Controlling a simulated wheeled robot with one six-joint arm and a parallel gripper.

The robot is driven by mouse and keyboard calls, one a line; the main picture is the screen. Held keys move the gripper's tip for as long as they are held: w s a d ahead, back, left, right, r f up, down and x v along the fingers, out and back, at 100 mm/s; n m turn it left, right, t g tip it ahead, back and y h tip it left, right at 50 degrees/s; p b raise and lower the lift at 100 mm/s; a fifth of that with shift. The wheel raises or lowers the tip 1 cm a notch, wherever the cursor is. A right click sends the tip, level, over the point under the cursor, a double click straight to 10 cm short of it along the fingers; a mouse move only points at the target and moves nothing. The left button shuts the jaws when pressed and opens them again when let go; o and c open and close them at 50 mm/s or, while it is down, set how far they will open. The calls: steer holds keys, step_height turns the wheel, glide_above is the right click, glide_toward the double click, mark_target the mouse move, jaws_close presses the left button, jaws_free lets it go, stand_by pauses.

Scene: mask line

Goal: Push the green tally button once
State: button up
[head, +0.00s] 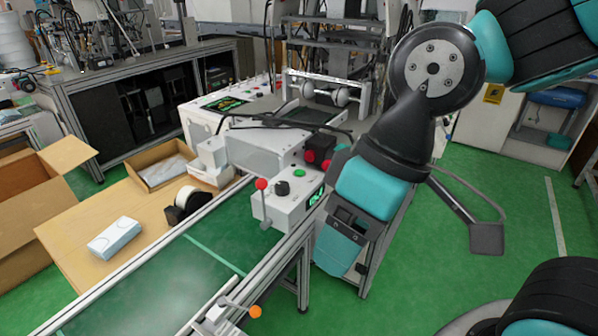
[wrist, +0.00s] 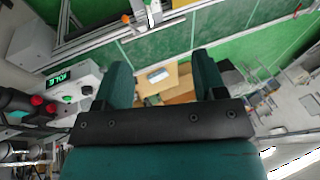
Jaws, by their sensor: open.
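The green tally button (head: 299,173) is on top of a small white control box (head: 278,208), beside a black knob (head: 282,187). In the wrist view the green button (wrist: 67,99) lies left of my fingers, next to the black knob (wrist: 87,90) and a lit green display (wrist: 60,77). My gripper (wrist: 160,65) is open, with two teal fingers apart and nothing between them. It is clear of the button. In the head view my arm hangs right of the control box, and the fingertips cannot be made out.
Two red buttons (head: 317,160) sit just behind the box. A red-knobbed lever (head: 261,184) stands at its left. A green conveyor belt (head: 190,262) with metal rails runs in front, with an orange-knobbed lever (head: 255,312). A mask pack (head: 114,238) lies on the wooden table.

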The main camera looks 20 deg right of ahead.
jaws_close()
stand_by(1.5)
